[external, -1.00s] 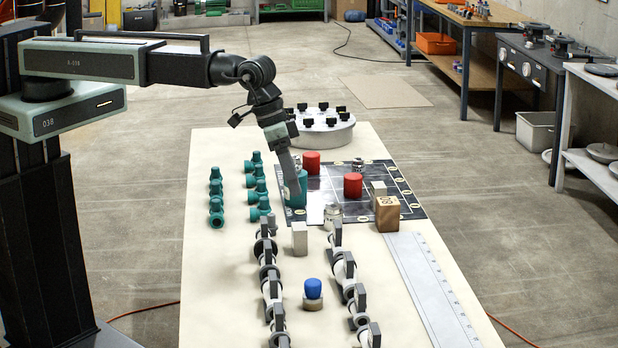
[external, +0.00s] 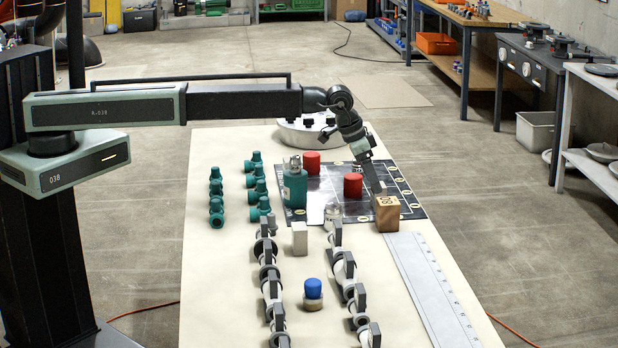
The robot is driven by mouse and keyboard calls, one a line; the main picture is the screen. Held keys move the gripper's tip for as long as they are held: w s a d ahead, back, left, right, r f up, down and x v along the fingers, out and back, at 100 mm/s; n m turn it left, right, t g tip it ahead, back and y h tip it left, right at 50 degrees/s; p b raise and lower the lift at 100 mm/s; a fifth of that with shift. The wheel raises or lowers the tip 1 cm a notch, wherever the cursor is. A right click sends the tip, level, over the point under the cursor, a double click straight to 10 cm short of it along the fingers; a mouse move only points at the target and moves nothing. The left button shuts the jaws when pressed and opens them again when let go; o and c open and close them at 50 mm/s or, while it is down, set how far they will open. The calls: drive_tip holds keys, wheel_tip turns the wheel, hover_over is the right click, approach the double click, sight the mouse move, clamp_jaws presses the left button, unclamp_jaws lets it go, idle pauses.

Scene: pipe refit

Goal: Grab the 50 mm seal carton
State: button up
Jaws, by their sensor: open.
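A brown carton (external: 387,216) with dark marks on its top stands on the right side of the table, at the near right edge of the dark gridded mat; the marks are too small to read surely. My gripper (external: 380,188) points down just behind and above it, open and with nothing seen in it. The fingertips overlap the carton's back edge in the picture; I cannot tell whether they touch. A small pale block behind the carton is mostly hidden by my gripper.
A teal bottle (external: 295,186) and red cylinders (external: 352,184) stand on the mat (external: 405,200). Teal fittings (external: 216,200) line the left. Grey valve pieces (external: 345,275), a pale block (external: 299,238) and a blue-capped piece (external: 313,290) stand nearer. A ruled white strip (external: 430,290) lies right.

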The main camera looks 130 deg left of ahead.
drive_tip(key=b+x, duration=0.4)
drive_tip(key=x, duration=0.1)
drive_tip(key=shift+w+a+f+b, duration=0.1)
drive_tip(key=shift+f+b, duration=0.2)
drive_tip(key=shift+b, duration=0.1)
drive_tip(key=shift+r, duration=0.2)
drive_tip(key=c, duration=1.4)
drive_tip(key=shift+c, duration=0.2)
